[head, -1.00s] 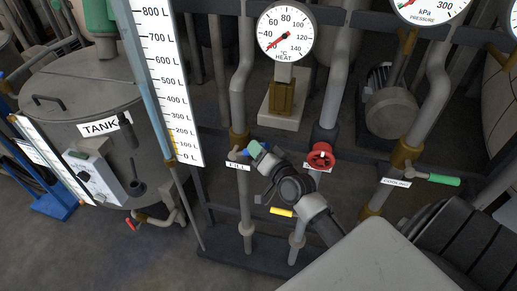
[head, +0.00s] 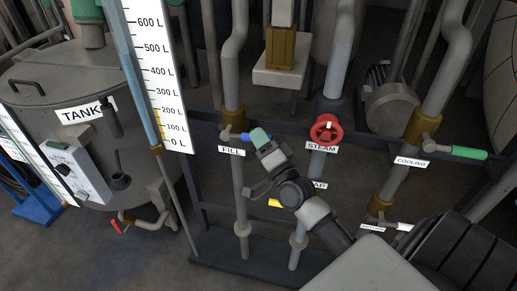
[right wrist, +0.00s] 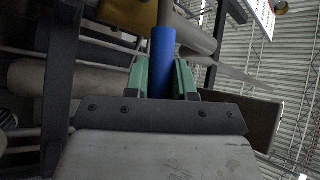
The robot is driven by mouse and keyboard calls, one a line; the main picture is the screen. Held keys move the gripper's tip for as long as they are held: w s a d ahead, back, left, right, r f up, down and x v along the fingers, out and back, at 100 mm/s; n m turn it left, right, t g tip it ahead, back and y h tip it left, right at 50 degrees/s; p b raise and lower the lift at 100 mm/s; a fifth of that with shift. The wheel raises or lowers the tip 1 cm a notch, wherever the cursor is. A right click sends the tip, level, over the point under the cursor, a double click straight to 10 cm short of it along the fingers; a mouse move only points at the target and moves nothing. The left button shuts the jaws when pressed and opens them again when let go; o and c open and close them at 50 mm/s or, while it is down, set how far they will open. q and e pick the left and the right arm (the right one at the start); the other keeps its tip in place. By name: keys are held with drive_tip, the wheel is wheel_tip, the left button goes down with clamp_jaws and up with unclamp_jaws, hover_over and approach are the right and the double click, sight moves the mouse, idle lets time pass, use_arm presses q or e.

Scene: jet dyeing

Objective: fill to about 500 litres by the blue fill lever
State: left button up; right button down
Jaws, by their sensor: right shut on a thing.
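The blue fill lever (head: 246,136) sits on the brass-coloured valve above the FILL label (head: 231,151). It points to the right, roughly level, across the grey pipe. My right gripper (head: 260,137) is at the lever's end. In the right wrist view the blue lever (right wrist: 162,55) stands between the green fingers (right wrist: 160,78), which are shut on it. The litre scale (head: 158,75) shows 0 to 600 L, its top cut off. A bluish tube (head: 136,72) runs along its left edge; I cannot tell a liquid level in it. My left gripper is not in view.
A red STEAM wheel (head: 326,129) is right of the fill valve. A green COOLING lever (head: 468,153) is farther right. A yellow handle (head: 273,203) shows partly behind my right arm. The tank (head: 75,95) stands at left, with a red handle (head: 116,226) below.

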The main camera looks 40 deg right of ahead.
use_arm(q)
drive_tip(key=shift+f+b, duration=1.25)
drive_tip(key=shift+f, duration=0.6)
use_arm(e)
drive_tip(key=shift+f+m+t+h, duration=0.4)
drive_tip(key=shift+f+m+t, duration=0.2)
drive_tip(key=shift+f+m, duration=0.15)
drive_tip(key=c, duration=0.9)
unclamp_jaws()
drive_tip(key=shift+r, duration=0.1)
drive_tip(key=shift+c, duration=0.2)
use_arm(q)
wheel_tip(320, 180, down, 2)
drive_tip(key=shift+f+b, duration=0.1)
drive_tip(key=shift+b, duration=1)
use_arm(e)
drive_tip(key=v, duration=1)
drive_tip(key=shift+s, duration=0.45)
